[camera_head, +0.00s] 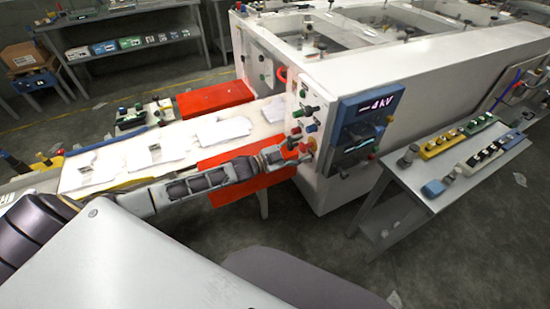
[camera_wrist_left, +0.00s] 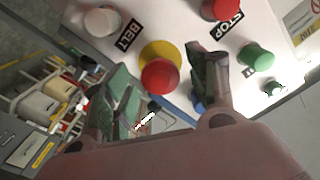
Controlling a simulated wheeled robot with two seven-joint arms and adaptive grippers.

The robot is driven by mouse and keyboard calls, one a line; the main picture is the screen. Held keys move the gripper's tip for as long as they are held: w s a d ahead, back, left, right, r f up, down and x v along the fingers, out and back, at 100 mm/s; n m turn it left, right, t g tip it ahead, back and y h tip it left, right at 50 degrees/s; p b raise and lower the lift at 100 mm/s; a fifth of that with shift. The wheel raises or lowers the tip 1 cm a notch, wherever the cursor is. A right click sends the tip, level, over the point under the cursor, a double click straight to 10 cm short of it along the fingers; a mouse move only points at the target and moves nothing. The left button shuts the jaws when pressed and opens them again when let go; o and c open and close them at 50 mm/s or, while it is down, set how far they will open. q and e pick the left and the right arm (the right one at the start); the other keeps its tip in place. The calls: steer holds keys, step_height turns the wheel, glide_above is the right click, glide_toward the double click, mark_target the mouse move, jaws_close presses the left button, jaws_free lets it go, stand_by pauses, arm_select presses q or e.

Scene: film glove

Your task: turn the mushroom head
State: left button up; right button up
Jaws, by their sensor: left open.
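The mushroom head is a red round knob (camera_wrist_left: 160,76) on a yellow disc (camera_wrist_left: 158,50), on the white panel of the machine. In the left wrist view it sits between the two fingers of my left gripper (camera_wrist_left: 165,88), which is open. One finger is on each side of the red head; I cannot tell whether either touches it. In the head view my left gripper (camera_head: 284,153) reaches the machine's end panel from the left, at the lower buttons, and partly hides them. My right gripper is not in view.
Near the head on the panel are a white knob (camera_wrist_left: 102,21) by a BELT label, a red STOP button (camera_wrist_left: 221,9) and a green button (camera_wrist_left: 256,56). A blue display box (camera_head: 366,122) is on the machine's side. A conveyor (camera_head: 185,140) carries white film pieces.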

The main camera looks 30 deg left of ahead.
arm_select(q)
steer(key=v, duration=1)
steer(key=shift+s, duration=0.2)
stand_by(0.5)
steer(key=shift+a, duration=0.15)
stand_by(0.6)
